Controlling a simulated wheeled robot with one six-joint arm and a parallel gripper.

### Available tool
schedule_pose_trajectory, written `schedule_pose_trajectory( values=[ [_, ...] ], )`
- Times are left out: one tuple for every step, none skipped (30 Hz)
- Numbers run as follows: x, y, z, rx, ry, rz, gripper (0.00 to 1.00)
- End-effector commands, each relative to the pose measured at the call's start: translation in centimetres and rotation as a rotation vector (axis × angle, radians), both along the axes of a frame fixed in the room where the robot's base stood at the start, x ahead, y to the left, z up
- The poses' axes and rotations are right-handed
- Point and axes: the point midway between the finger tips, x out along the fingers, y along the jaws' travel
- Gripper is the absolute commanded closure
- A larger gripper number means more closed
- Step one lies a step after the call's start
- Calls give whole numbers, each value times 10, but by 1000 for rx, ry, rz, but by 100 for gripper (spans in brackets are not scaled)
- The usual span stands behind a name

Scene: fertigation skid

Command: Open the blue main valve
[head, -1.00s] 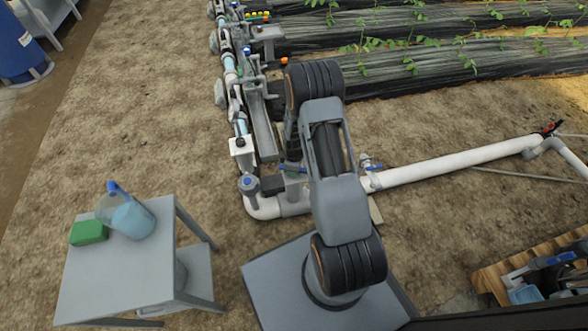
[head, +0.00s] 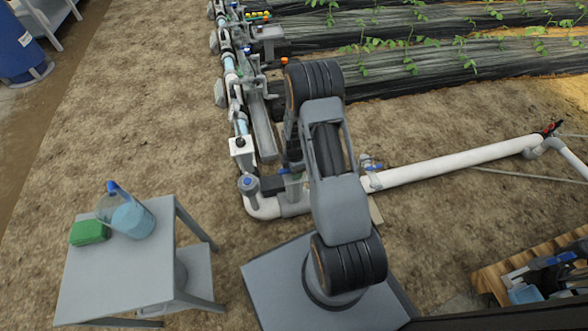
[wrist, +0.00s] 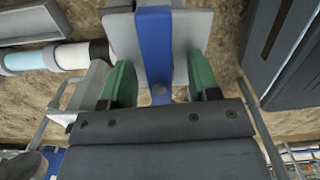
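A blue lever (wrist: 155,45), which I take for the main valve's handle, runs up the middle of the wrist view. My gripper (wrist: 163,82) is open around it, with a green pad on each side. A gap shows between the lever and the right pad; the left pad is close, and I cannot tell whether it touches. In the head view, a short piece of the blue lever (head: 284,171) shows above the white pipe corner, left of my arm. My arm hides most of the gripper and valve there.
A white pipe (head: 450,163) runs right, with another small blue handle (head: 371,166) near my arm. A blue-topped fitting (head: 248,183) stands at the pipe corner. A grey table (head: 120,270) at left holds a jug (head: 132,218) and green block (head: 89,232). Bare soil lies between.

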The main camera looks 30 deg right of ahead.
Motion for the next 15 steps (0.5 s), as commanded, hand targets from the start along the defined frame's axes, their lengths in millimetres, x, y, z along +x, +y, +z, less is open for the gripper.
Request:
schedule_pose_trajectory(
  values=[
    [0, 0, 0, 0, 0, -1, 43],
    [0, 0, 0, 0, 0, -1, 43],
    [0, 0, 0, 0, 0, -1, 43],
    [0, 0, 0, 0, 0, -1, 43],
    [0, 0, 0, 0, 0, -1, 43],
    [0, 0, 0, 0, 0, -1, 43],
    [0, 0, 1, 0, 0, -1, 43],
    [0, 0, 1, 0, 0, -1, 43],
    [0, 0, 3, 0, 0, -2, 43],
    [0, 0, 5, 0, 0, -2, 43],
    [0, 0, 7, 0, -1, -2, 43],
    [0, 0, 10, 0, -1, -2, 43],
    [0, 0, 14, 0, -1, -2, 43],
    [0, 0, 17, 0, -1, -2, 43],
    [0, 0, 23, 0, -1, -2, 43]
  ],
)
